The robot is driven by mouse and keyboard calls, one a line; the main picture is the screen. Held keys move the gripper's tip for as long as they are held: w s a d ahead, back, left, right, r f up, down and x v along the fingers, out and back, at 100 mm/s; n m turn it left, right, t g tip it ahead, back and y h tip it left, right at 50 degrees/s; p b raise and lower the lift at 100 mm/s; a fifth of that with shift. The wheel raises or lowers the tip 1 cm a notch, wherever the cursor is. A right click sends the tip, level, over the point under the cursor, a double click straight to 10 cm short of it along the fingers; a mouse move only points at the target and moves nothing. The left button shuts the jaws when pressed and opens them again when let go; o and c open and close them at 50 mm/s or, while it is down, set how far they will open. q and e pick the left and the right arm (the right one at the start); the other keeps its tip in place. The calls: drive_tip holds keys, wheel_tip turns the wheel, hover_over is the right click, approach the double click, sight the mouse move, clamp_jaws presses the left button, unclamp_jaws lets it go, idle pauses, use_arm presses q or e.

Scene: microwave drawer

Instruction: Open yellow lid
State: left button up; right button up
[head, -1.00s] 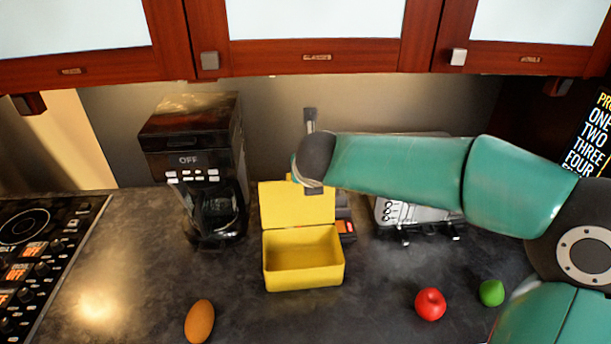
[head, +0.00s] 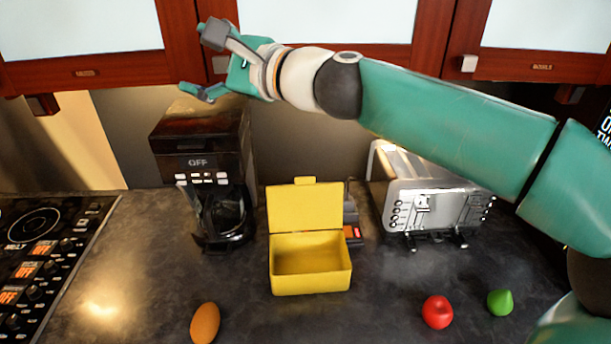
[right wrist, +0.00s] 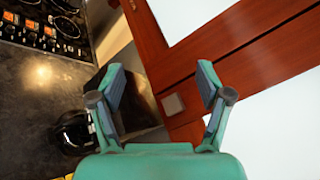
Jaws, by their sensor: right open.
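The yellow box (head: 311,283) stands on the dark counter in the middle of the head view. Its yellow lid (head: 305,206) is raised and stands upright at the back, so the empty-looking inside shows. My right gripper (head: 190,58) is high up at the upper left, above the coffee maker and in front of the cabinets, well away from the box. It is open with nothing between its fingers, as the right wrist view (right wrist: 160,82) also shows. My left gripper is not in view.
A coffee maker (head: 203,160) stands left of the box, a silver toaster (head: 432,200) to its right. A brown egg-shaped object (head: 205,323), a red apple (head: 437,312) and a green fruit (head: 500,302) lie near the front. A stove (head: 40,245) is at left; wooden cabinets (head: 130,70) hang above.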

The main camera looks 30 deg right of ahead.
sight(305, 181)
wheel_tip(305, 181, down, 8)
drive_tip(key=s+n+g+h, duration=0.1)
drive_tip(key=s+n+g, duration=0.2)
drive_tip(key=n+g, duration=0.8)
drive_tip(key=d+f+n+h, duration=0.25)
drive_tip(key=d+h, duration=0.25)
drive_tip(key=d, duration=0.3)
drive_tip(key=d+f+n+h, duration=0.1)
drive_tip(key=d+f+h, duration=0.25)
drive_tip(key=d, duration=0.45)
drive_tip(key=shift+h, duration=0.75)
drive_tip(key=b+x, duration=0.1)
drive_tip(key=x, duration=0.5)
drive_tip(key=w+x, duration=0.1)
drive_tip(key=x, duration=0.6)
drive_tip(key=b+x, duration=0.1)
drive_tip(key=x, duration=0.6)
drive_tip(key=shift+w+d+r+b, duration=0.3)
drive_tip(key=shift+r, duration=0.15)
